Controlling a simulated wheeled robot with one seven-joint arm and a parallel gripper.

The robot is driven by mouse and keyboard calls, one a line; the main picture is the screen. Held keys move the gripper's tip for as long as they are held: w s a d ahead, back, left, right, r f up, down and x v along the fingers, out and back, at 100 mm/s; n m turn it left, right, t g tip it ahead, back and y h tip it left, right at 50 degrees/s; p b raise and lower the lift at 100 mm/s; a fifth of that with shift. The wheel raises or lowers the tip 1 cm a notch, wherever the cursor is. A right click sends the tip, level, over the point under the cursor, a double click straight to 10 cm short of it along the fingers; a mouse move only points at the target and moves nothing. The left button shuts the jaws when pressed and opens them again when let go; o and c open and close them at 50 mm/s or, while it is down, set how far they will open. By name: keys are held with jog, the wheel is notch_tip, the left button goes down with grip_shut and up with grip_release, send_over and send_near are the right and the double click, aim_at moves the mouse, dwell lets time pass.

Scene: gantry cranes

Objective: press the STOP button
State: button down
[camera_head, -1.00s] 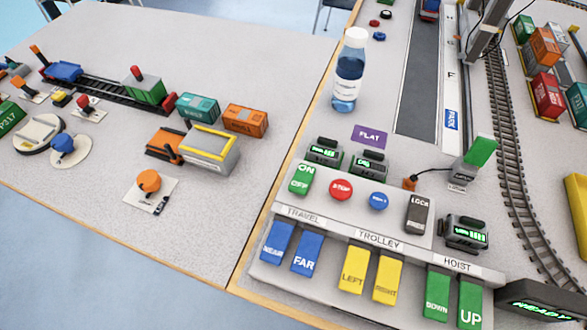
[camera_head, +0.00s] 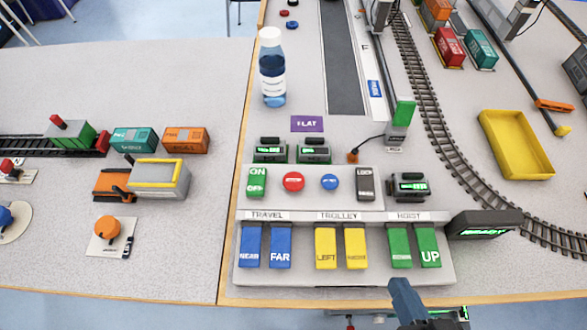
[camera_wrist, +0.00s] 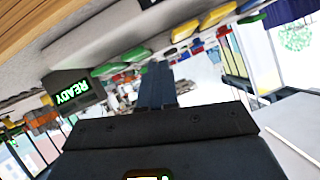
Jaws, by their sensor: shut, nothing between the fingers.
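The red STOP button (camera_head: 293,181) is a round cap on the grey control panel (camera_head: 310,205), between the green ON/OFF switch (camera_head: 257,182) and a round blue button (camera_head: 330,182). My gripper (camera_head: 402,290) shows at the bottom of the head view, in front of the panel's near edge and to the right of and nearer than the STOP button. Its dark blue fingers are together and hold nothing. In the wrist view the gripper (camera_wrist: 155,75) points toward the panel's coloured keys. I cannot pick out the STOP button there.
Blue, yellow and green keys (camera_head: 326,248) line the panel's front. A READY display (camera_head: 485,224) stands right of it. A bottle (camera_head: 272,70), a purple FLAT card (camera_head: 307,124) and small displays (camera_head: 313,150) lie behind. A yellow tray (camera_head: 516,145) is at right.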

jog(key=w+a, duration=0.1)
jog(key=w, duration=0.1)
jog(key=w+a+g+y+p, duration=0.1)
jog(key=w+a, duration=0.1)
jog(key=w, duration=0.1)
jog(key=w+a+y+p, duration=0.1)
jog(key=w+a, duration=0.1)
jog(key=shift+w+a+r+g, duration=0.25)
jog(key=shift+w+r+g, duration=0.05)
jog(key=shift+w, duration=0.1)
jog(key=n+g+y+p, duration=0.1)
jog(key=y+p, duration=0.1)
send_near(299, 181)
jog(key=w, duration=0.1)
jog(key=w+a+r+n+g+y, duration=0.1)
jog(key=w+r+n+g+p, duration=0.1)
jog(key=shift+w+a+r+y, duration=0.15)
jog(key=shift+w+a+y, duration=0.05)
jog(key=shift+a+y, duration=0.2)
jog(key=w+a+r+n+g+p, duration=0.2)
jog(key=w+r+n+g, duration=0.1)
jog(key=r+g, duration=0.1)
jog(key=shift+w+a+r+y, duration=0.15)
jog(key=shift+w+r+y, duration=0.25)
jog(key=shift+r, duration=0.4)
jog(key=shift+f, duration=0.15)
jog(key=shift+f+b, duration=2.4)
jog(key=shift+f, duration=1.9)
jog(key=shift+f, duration=0.15)
